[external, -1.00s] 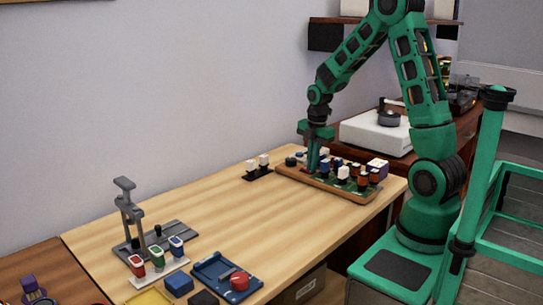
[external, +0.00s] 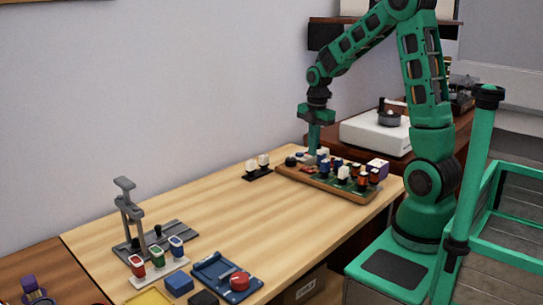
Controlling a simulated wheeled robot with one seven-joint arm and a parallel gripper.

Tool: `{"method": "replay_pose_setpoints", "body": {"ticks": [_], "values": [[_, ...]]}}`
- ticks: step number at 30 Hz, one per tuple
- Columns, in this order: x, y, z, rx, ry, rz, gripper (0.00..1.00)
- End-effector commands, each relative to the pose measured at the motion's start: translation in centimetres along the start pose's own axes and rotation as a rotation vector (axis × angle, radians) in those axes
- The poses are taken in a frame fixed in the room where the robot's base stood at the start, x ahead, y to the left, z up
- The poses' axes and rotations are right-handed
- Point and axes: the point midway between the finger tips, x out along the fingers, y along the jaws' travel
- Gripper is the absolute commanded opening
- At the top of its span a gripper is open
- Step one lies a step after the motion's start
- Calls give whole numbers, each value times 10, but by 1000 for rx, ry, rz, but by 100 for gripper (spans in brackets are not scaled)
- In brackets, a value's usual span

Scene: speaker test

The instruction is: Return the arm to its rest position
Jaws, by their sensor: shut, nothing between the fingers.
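My arm is green and reaches from its base at the right over the far end of the wooden table (external: 215,207). My gripper (external: 314,146) points down above the far left part of a wooden tray (external: 318,186) holding several small parts. It is shut, and I see nothing held in it. Its fingertips look a little above the small parts, though the exact gap is hard to tell.
Two white-topped pieces (external: 257,163) stand on a black holder left of the tray. A grey stand (external: 130,215), coloured pieces and a blue tray (external: 227,278) are at the near end. A white box (external: 375,133) stands behind. The table's middle is clear.

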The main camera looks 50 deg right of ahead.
Motion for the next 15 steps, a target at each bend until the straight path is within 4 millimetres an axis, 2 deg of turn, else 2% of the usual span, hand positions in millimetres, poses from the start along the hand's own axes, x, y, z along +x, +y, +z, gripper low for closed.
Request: {"method": "replay_pose_setpoints", "body": {"ticks": [1, 6, 10, 15], "values": [[-13, 0, 0, 0, -1, 6, 0], [-47, -4, 0, -1, 0, 7, 0], [-65, -6, 0, -1, 0, 6, 0], [-78, -6, 0, -1, 0, 4, 0]]}}
